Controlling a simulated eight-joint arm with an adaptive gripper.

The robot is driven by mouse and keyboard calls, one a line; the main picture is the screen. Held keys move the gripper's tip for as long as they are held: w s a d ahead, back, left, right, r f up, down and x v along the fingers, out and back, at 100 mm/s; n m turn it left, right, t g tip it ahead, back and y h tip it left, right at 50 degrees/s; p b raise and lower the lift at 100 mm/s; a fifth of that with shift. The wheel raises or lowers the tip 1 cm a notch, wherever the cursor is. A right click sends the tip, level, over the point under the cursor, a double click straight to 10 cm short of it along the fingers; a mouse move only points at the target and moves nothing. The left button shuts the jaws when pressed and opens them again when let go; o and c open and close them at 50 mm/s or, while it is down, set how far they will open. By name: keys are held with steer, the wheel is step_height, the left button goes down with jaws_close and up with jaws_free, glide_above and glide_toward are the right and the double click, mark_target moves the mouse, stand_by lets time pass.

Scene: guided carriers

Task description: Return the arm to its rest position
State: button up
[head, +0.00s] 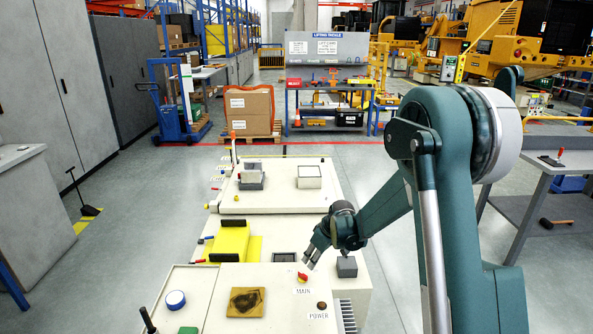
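My teal arm rises at the right of the head view and bends down to the left over the cream machine bench (235,318). My gripper (309,262) points down and to the left, just behind the red and yellow MAIN switch (302,277) in the picture. The fingers are small and grey, and I cannot tell whether they are open or shut. I see no object between them. A dark grey block (346,267) is right beside the wrist.
A yellow carrier (232,241) with black handles sits left of my gripper. A wooden plate (246,302) and a blue tape roll (175,299) lie in front. Pale blocks (309,176) stand on the rear deck. A grey side table (560,165) is at right. Floor left of the bench is mostly clear.

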steer(key=s+d+r+m+t+h, duration=0.1)
steer(key=s+d+r+m, duration=0.15)
steer(key=s+r, duration=0.85)
steer(key=s+d+r+m+t, duration=0.15)
steer(key=s+d+r, duration=0.25)
steer(key=s+r, duration=0.65)
steer(key=s+d+r+m+t+h, duration=0.1)
steer(key=s+d+r+m, duration=0.1)
steer(key=s, duration=1)
steer(key=s+d+r+m+h+p, duration=0.1)
steer(key=s+d+r+m, duration=0.2)
steer(key=s, duration=1)
steer(key=shift+d+r+t, duration=0.35)
steer(key=shift+d+r, duration=0.35)
steer(key=shift+d, duration=0.15)
